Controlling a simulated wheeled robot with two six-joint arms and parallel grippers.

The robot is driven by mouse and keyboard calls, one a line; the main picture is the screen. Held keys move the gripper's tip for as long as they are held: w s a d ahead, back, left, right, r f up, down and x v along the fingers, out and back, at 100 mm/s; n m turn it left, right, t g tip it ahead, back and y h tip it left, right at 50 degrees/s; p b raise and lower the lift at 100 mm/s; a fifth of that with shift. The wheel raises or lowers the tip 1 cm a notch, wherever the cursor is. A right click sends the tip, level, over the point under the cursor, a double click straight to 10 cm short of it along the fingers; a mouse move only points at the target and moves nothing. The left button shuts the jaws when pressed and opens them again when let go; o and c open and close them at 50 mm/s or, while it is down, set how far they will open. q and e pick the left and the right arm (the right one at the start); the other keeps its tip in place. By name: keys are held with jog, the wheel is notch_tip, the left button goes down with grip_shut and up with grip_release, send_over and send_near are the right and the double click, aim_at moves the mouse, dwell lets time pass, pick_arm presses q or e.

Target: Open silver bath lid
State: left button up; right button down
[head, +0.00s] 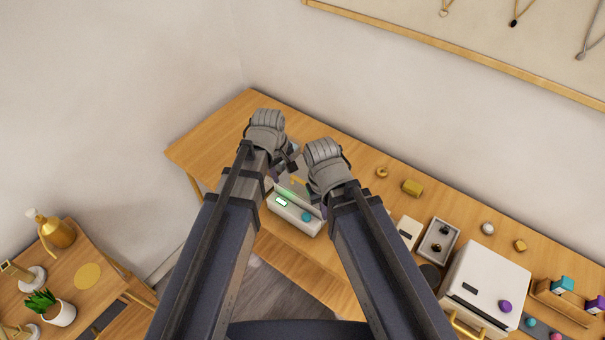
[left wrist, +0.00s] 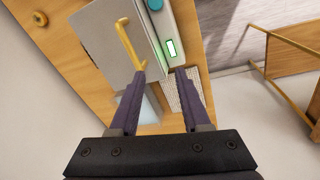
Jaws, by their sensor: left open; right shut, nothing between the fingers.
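The silver bath (head: 288,213) is a pale box with a lit green display and a teal knob, standing on the wooden table between my forearms. Its grey lid (left wrist: 100,38) with a gold bar handle (left wrist: 127,44) fills the upper middle of the left wrist view; I cannot tell surely whether it is fully down. My left gripper (left wrist: 160,76) is open and empty, with one fingertip close to the handle's end; contact is unclear. In the head view it (head: 288,160) is above the table beyond the bath. My right gripper (head: 326,165) is shut and empty; its fingertips are mostly hidden.
A white box with a purple knob (head: 486,283), a small tray (head: 439,241) and gold pieces (head: 412,187) stand to the right. A side table (head: 110,255) with a plant (head: 60,312) is at the left. The table's far left corner is clear.

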aim_at(303, 182)
pick_arm(q)
jog(key=d+n, duration=0.1)
jog(key=w+d+n, duration=0.1)
jog(key=d, duration=0.1)
jog(key=w+d+n, duration=0.1)
jog(key=d, duration=0.1)
jog(key=shift+f, duration=0.1)
jog(key=f+b, duration=0.5)
jog(key=w+f+b, duration=0.1)
jog(key=f+b, duration=0.1)
jog(key=shift+w+d+f+b, duration=0.1)
jog(key=shift+d+f+b, duration=0.1)
jog(key=shift+d+b, duration=0.2)
grip_shut()
dwell(1.2)
